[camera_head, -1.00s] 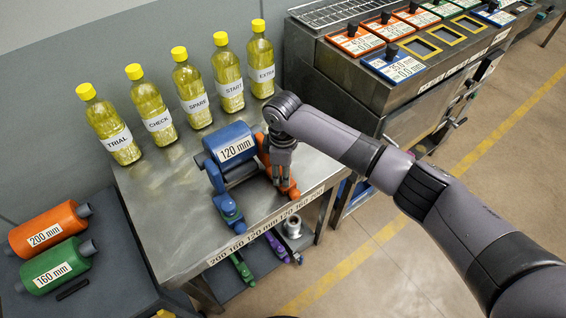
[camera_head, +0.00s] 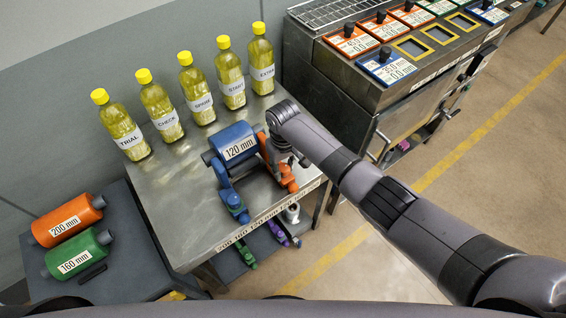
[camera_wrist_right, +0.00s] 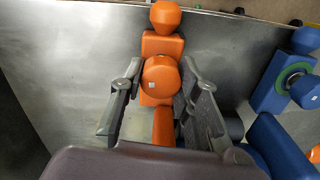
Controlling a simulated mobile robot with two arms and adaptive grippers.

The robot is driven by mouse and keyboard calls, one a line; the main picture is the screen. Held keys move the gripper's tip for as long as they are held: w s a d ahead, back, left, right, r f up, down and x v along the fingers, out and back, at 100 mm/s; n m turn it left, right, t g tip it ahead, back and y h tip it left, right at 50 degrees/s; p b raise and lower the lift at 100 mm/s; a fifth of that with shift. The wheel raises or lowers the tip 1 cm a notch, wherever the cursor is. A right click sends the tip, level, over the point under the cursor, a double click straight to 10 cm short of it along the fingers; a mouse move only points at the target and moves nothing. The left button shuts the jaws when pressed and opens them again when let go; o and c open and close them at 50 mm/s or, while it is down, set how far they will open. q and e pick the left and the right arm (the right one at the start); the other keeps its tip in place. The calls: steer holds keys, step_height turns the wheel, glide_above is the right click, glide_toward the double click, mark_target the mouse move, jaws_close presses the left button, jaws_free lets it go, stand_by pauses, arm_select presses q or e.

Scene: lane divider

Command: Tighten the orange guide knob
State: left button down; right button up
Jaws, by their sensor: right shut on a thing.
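The orange guide (camera_head: 290,183) stands on the metal table at the right end of the blue 120 mm roller (camera_head: 238,150). In the right wrist view the round orange guide knob (camera_wrist_right: 160,77) sits between the two grey fingers of my right gripper (camera_wrist_right: 158,92), which is shut on it. In the head view this gripper (camera_head: 284,160) is at the orange guide, partly hidden by its own wrist, and the knob cannot be made out there. The blue guide (camera_head: 234,205) stands at the roller's left end; it also shows in the wrist view (camera_wrist_right: 270,85). My left gripper is not in view.
Several yellow-capped bottles (camera_head: 204,97) stand along the back of the table (camera_head: 190,215). Orange 200 mm (camera_head: 70,218) and green 160 mm (camera_head: 78,254) rollers lie on a lower left stand. A metal cabinet with colored plates (camera_head: 387,68) is at the right.

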mark_target(283, 166)
steer(key=shift+w+r+m+p, duration=0.15)
steer(key=shift+m+p, duration=0.25)
steer(key=shift+m, duration=0.5)
steer(key=o, duration=1.2)
step_height(283, 166, up, 12)
